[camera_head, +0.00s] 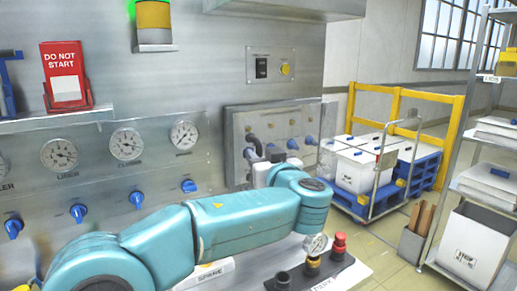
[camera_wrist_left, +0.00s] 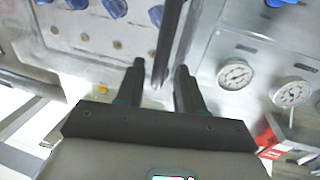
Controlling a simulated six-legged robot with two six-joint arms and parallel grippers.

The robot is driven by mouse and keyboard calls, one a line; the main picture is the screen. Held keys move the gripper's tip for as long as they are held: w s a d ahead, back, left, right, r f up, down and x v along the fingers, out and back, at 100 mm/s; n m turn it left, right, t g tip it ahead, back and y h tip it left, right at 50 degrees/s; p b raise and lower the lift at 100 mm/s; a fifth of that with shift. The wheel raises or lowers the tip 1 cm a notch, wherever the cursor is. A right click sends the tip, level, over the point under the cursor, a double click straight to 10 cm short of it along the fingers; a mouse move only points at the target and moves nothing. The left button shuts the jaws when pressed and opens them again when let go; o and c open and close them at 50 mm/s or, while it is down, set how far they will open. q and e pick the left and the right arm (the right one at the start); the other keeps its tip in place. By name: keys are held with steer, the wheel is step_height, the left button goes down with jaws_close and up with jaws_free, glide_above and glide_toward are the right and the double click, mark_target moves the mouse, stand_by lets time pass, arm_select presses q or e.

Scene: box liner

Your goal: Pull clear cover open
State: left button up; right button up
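The clear cover (camera_head: 236,122) is a see-through panel over a grey board with blue knobs, on the metal machine wall. My teal left arm reaches across the head view to it. My left gripper (camera_head: 262,150) is at the cover's lower left part. In the left wrist view, the two black fingers of the left gripper (camera_wrist_left: 158,88) are apart. A dark upright bar (camera_wrist_left: 171,40), seemingly the cover's edge or handle, runs between them. I cannot tell whether the fingers touch it. My right gripper is not in view.
Gauges (camera_head: 127,144) and blue valve knobs (camera_head: 78,213) line the wall to the left. A red mushroom button (camera_head: 339,240) stands on the ledge below my arm. A cart with white boxes (camera_head: 356,170) and a shelf rack (camera_head: 452,190) stand to the right.

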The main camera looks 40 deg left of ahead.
arm_select(q)
steer(key=shift+x, duration=1.15)
steer(key=shift+c, duration=0.3)
steer(key=shift+w, duration=0.1)
jaws_close()
steer(key=shift+d+f, duration=0.1)
